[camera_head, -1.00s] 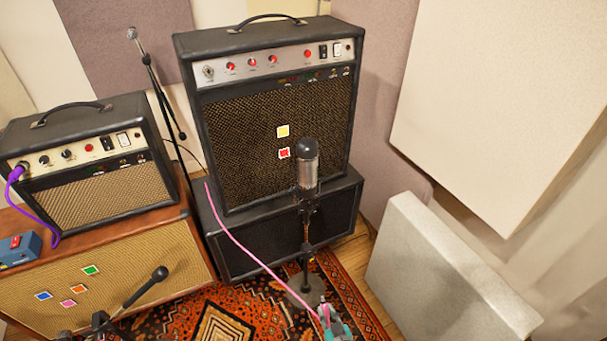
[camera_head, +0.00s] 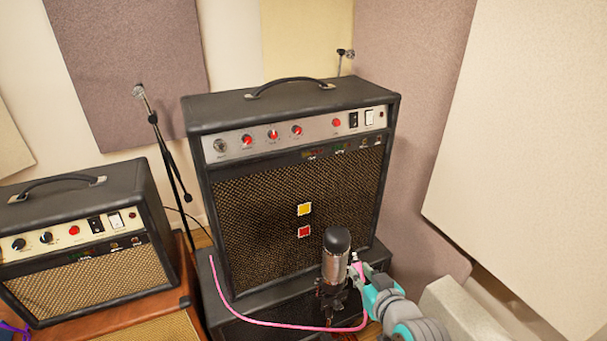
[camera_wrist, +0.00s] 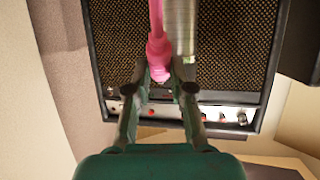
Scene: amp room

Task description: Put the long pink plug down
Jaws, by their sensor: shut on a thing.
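My gripper (camera_head: 357,270) is in front of the tall black amp (camera_head: 290,190), at its lower right, just right of the standing microphone (camera_head: 336,255). In the wrist view my gripper (camera_wrist: 160,82) is shut on the long pink plug (camera_wrist: 158,55), with one finger on each side of it. The plug is held in the air, and its tip points toward the amp's control panel in that view. A pink cable (camera_head: 270,322) loops from the plug down and left, across the front of the lower black cabinet (camera_head: 245,318). The plug is mostly hidden in the head view.
The microphone's silver body (camera_wrist: 182,25) is close beside the plug in the wrist view. A smaller black amp (camera_head: 85,250) stands on a brown cabinet (camera_head: 165,328) at left. A pale panel (camera_head: 465,310) is at lower right. Another microphone stand (camera_head: 165,150) is behind.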

